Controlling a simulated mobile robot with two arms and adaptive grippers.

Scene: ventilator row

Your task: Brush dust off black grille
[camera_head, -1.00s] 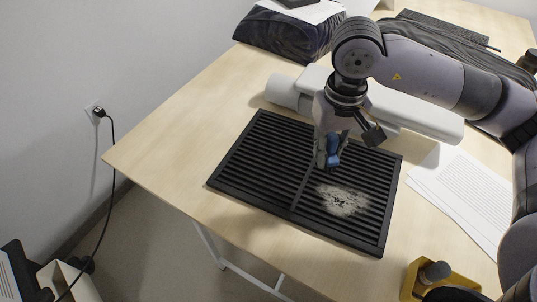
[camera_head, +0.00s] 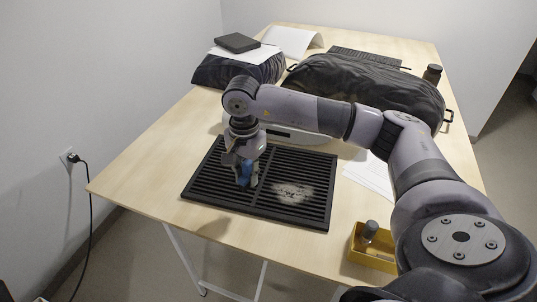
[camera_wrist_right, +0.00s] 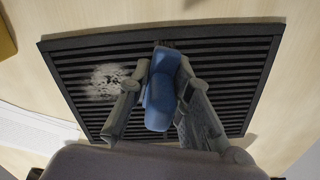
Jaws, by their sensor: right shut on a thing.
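The black grille (camera_head: 216,190) lies flat on the wooden table, and it also shows in the right wrist view (camera_wrist_right: 225,45). A pale grey dust patch (camera_head: 293,192) lies on its right half in the head view; in the right wrist view the dust (camera_wrist_right: 106,80) is left of my gripper. My right gripper (camera_head: 246,178) is over the grille, left of the dust. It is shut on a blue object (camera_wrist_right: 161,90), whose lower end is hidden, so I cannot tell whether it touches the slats. My left gripper is not in view.
A yellow bin (camera_head: 374,260) with a dark-capped item stands at the front right. Papers (camera_head: 370,175) lie right of the grille. A white unit is behind it, partly hidden by my arm. Dark bags (camera_head: 375,85) lie farther back. The table left of the grille is clear.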

